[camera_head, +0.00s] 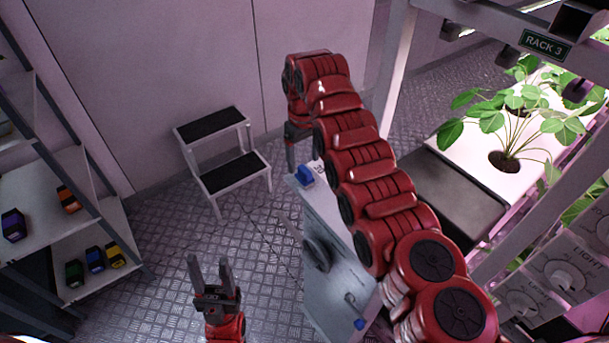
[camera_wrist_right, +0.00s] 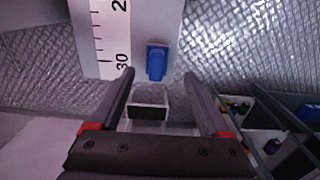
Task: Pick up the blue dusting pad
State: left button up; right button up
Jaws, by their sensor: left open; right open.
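The blue dusting pad (camera_head: 305,176) lies on the top of a narrow grey cabinet (camera_head: 334,262), near its far left end. In the right wrist view the pad (camera_wrist_right: 156,62) shows beside a printed ruler scale, ahead of and between the finger lines. My right gripper (camera_head: 291,165) points down close to the pad, just left of it in the head view. In the wrist view its fingers (camera_wrist_right: 160,76) are apart with nothing held between them. My left gripper (camera_head: 210,264) is open and empty, low in the head view, away from the cabinet.
Shelves (camera_head: 50,235) with small coloured items stand at the left. Rack 3 with leafy plants (camera_head: 508,130) fills the right side.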

aim_at(305, 169)
jog(key=shift+w+f+p, duration=0.1)
jog(key=shift+f+p, duration=0.3)
notch_tip(305, 169, down, 4)
jog(key=shift+d+f+p, duration=0.15)
jog(key=shift+f+p, duration=0.1)
jog(key=shift+p, duration=0.8)
jog(key=shift+w+f, duration=0.1)
jog(key=shift+f, duration=0.05)
grip_shut()
